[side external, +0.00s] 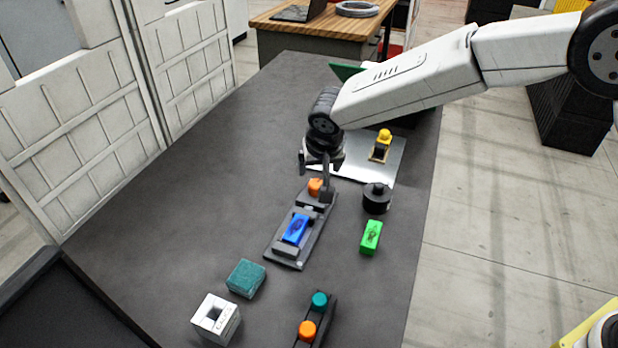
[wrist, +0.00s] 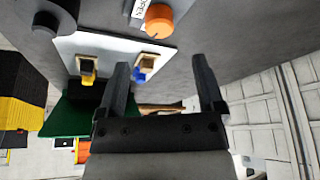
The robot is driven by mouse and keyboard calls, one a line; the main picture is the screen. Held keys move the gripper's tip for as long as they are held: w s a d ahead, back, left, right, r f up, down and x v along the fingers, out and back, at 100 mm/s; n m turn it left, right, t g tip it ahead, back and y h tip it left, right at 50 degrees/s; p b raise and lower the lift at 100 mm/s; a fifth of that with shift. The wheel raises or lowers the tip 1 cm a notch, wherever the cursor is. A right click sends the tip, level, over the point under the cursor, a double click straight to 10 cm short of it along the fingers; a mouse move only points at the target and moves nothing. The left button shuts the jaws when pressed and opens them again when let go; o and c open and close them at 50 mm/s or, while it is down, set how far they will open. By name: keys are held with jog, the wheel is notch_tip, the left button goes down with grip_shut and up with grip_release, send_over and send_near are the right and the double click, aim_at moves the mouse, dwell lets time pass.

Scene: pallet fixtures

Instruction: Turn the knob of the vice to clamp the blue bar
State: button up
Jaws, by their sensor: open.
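The vice (side external: 284,257) is a long dark grey fixture in the middle of the table. Its orange knob (side external: 315,187) is at the far end, and an orange knob with a white label beside it shows at the top of the wrist view (wrist: 160,20). The blue bar (side external: 296,228) lies in the vice, toward its near end. My gripper (side external: 315,174) is open at the knob's end of the vice, pointing down. In the wrist view my two fingers (wrist: 161,65) are spread and empty, with the knob beyond their tips. Contact with the knob cannot be told.
A black cylinder (side external: 377,198) and a green block (side external: 371,237) stand right of the vice. A metal plate (side external: 350,181) with a yellow-topped part (side external: 384,137) lies behind. A teal block (side external: 246,278), white holed block (side external: 230,324) and two-knob box (side external: 322,325) are nearer. The left is clear.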

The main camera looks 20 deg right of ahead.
aim_at(317, 183)
jog(key=shift+f, duration=0.15)
jog(key=shift+x, duration=3.75)
grip_shut()
jog(key=shift+n, duration=0.3)
jog(key=shift+n+y, duration=0.6)
jog(key=shift+n, duration=0.6)
grip_release()
